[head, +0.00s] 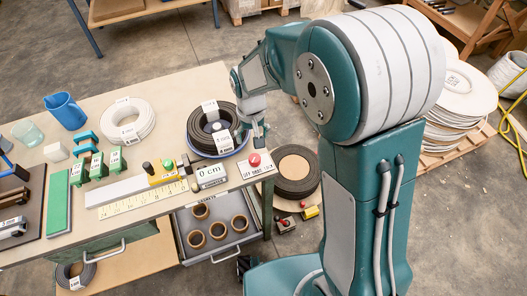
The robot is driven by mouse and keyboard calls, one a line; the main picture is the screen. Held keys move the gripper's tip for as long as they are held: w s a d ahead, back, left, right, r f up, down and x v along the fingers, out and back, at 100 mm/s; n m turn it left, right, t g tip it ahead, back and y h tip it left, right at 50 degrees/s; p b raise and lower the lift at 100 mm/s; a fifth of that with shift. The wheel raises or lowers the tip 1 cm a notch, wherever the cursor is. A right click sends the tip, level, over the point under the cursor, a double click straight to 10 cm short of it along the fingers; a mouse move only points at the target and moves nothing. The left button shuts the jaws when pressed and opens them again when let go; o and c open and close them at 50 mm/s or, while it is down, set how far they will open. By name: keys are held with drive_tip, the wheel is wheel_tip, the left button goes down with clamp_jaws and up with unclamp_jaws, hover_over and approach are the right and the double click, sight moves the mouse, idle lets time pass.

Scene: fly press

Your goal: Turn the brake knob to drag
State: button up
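No part in the head view is clearly marked as the brake knob. Small dark knob-like parts (147,167) stand by a yellow block (161,178) above the ruler, too small to show a setting. A red button (254,160) sits on a labelled box (257,171) at the table's front right corner. My gripper (258,136) points down near the table's right edge, beside a black coil (213,128) and above and behind the red button. It looks apart from the button. Its fingers are too small to show whether they are open or shut.
A "0 cm" display (210,176) stands left of the red button. A yellow ruler (143,199) lies along the table front (140,218). Green blocks (98,167), a white coil (127,121) and a blue jug (66,110) stand left. An open drawer (219,252) holds several brown rings.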

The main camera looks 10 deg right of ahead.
sight(254, 158)
drive_tip(key=f, duration=0.9)
drive_tip(key=shift+s+d+f, duration=0.1)
drive_tip(key=shift+d+f, duration=0.1)
drive_tip(key=shift+d, duration=0.05)
drive_tip(key=shift+a+f, duration=0.1)
drive_tip(key=shift+f, duration=0.35)
drive_tip(key=shift+a, duration=0.2)
drive_tip(key=shift+c, duration=0.3)
drive_tip(key=shift+d, duration=0.1)
drive_tip(key=c, duration=1.1)
